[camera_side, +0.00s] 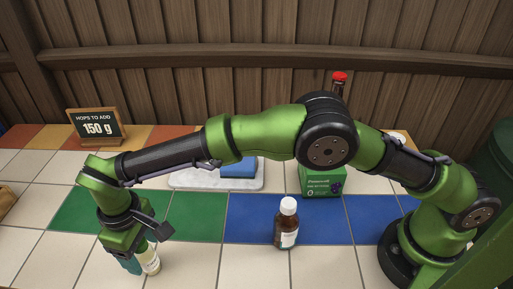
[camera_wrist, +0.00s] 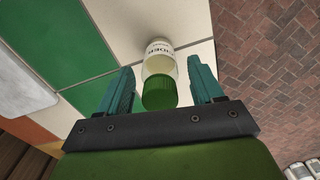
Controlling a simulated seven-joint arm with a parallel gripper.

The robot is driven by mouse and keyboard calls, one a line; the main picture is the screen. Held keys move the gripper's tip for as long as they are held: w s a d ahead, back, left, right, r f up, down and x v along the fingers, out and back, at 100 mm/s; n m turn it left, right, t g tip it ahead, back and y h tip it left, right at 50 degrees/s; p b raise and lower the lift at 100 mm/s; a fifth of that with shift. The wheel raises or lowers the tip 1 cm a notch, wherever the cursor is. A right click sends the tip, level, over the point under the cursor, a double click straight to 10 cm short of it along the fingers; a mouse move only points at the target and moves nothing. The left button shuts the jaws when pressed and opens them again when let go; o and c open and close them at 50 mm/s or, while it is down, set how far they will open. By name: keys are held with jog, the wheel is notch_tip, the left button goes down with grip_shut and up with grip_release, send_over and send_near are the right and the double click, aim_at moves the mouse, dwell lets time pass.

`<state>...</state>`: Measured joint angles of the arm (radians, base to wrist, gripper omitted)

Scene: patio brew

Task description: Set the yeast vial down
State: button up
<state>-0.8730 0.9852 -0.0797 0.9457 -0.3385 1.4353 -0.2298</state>
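The small vial with a green cap (camera_wrist: 160,92) and a pale label reading in part "IDER" stands between the two teal fingers of my gripper (camera_wrist: 160,66). A narrow gap shows on each side of the vial, so the fingers are open around it. In the side view, my gripper (camera_side: 140,260) points down at the front left, and the vial (camera_side: 151,261) shows beside the teal fingertip. The vial appears upright on a cream tile, just in front of the green tiles (camera_side: 190,213).

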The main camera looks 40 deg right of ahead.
notch_tip(320, 180, up, 12)
jog(key=shift+w+d+r, duration=0.1)
jog(key=shift+d+r, duration=0.05)
jog(key=shift+r, duration=0.05)
jog(key=d+r+m+t+y, duration=0.15)
jog(key=d+r, duration=0.25)
jog(key=d, duration=0.4)
jog(key=d+r+m, duration=0.2)
jog(key=d+r, duration=0.3)
jog(key=d, duration=0.4)
jog(key=d+r+m+t+y, duration=0.15)
jog(key=d+r, duration=0.25)
jog(key=d, duration=0.4)
jog(key=s+d+f+m+t+h, duration=0.1)
jog(key=s+d+f+m+t, duration=0.3)
jog(key=s+d, duration=1)
notch_tip(320, 180, down, 2)
jog(key=shift+s+f+m, duration=0.1)
jog(key=shift+s+m, duration=0.4)
jog(key=shift+m, duration=0.6)
